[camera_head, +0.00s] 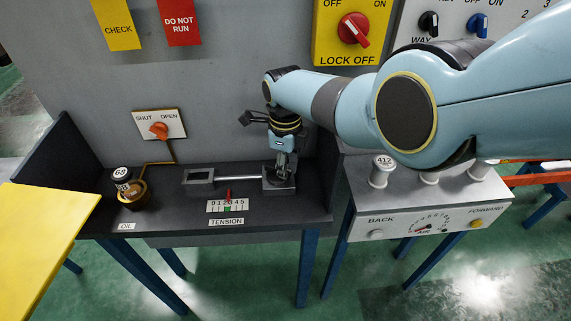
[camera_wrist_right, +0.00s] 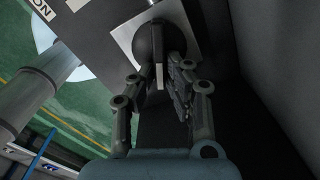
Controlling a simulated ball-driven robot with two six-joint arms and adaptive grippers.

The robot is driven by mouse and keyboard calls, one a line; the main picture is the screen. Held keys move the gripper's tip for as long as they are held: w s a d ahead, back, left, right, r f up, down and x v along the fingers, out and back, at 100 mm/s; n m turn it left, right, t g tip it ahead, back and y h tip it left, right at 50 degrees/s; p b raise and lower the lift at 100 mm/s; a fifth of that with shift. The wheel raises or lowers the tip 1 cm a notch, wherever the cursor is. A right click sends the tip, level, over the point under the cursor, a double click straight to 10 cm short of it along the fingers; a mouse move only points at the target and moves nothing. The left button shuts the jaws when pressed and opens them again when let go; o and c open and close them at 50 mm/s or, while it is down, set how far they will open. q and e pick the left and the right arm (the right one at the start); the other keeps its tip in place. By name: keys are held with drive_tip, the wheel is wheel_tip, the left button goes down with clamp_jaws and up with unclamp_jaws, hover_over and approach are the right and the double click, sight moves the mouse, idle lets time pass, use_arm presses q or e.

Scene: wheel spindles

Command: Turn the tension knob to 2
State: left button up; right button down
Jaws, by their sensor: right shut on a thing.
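The tension knob (camera_wrist_right: 163,32) is a dark round knob on a light square base plate (camera_head: 279,187) at the right end of the tension device. My right gripper (camera_head: 283,172) points down over it and is shut on it; in the right wrist view both fingers (camera_wrist_right: 165,70) flank the knob. In the head view the gripper hides most of the knob. The tension scale (camera_head: 227,205) is a white strip with digits and a red pointer (camera_head: 228,195) near its middle, about 2 or 3; the exact reading is unclear. My left gripper is not in view.
A grey rod joins the base plate to a small frame (camera_head: 199,176) on the left. The oil cup (camera_head: 131,192) and an orange shut/open valve (camera_head: 159,129) are farther left. A console with white spools (camera_head: 381,171) stands right. A grey wall rises behind.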

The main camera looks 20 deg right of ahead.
idle(0.3)
drive_tip(key=c, duration=1.4)
unclamp_jaws()
drive_tip(key=shift+o, duration=0.2)
wheel_tip(320, 180, up, 12)
